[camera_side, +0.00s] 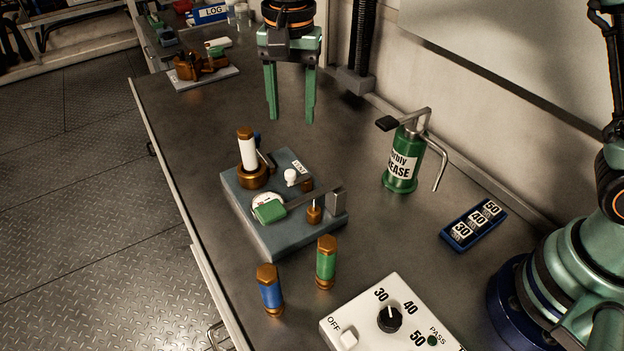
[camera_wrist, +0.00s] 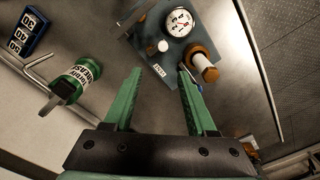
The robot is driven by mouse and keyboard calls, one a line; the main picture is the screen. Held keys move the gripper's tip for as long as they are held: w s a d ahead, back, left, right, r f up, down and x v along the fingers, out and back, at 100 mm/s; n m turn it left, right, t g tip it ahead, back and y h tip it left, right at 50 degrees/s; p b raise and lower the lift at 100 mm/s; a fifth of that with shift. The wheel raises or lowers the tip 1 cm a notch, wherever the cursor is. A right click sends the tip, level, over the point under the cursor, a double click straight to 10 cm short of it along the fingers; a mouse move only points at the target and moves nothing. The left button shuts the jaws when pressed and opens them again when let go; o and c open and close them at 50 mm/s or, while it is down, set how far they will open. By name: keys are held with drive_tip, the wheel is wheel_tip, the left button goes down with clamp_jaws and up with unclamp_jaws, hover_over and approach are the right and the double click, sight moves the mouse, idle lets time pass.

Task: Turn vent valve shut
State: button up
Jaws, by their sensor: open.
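A grey-blue block (camera_side: 285,238) stands on the bench and carries a small label (camera_side: 299,167), whose text is too small to read surely. A white round knob (camera_side: 290,176) sits beside the label; I take it for the vent valve. It also shows in the wrist view (camera_wrist: 163,46). A white cartridge (camera_side: 247,153) stands upright in a brass socket. My gripper (camera_side: 290,121) is open and empty, pointing down beyond the block, apart from it. Its fingers also show in the wrist view (camera_wrist: 160,70).
A green grease can (camera_side: 400,165) stands right of the block. Blue (camera_side: 269,292) and green (camera_side: 326,262) brass-capped cartridges stand in front. A white dial box (camera_side: 365,310) and blue number rack (camera_side: 473,226) are nearer my base.

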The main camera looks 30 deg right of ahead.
sight(290, 172)
drive_tip(key=f, duration=0.8)
drive_tip(key=a+f, duration=0.1)
drive_tip(key=f, duration=0.4)
drive_tip(key=shift+c, duration=0.4)
drive_tip(key=shift+r, duration=0.1)
clamp_jaws()
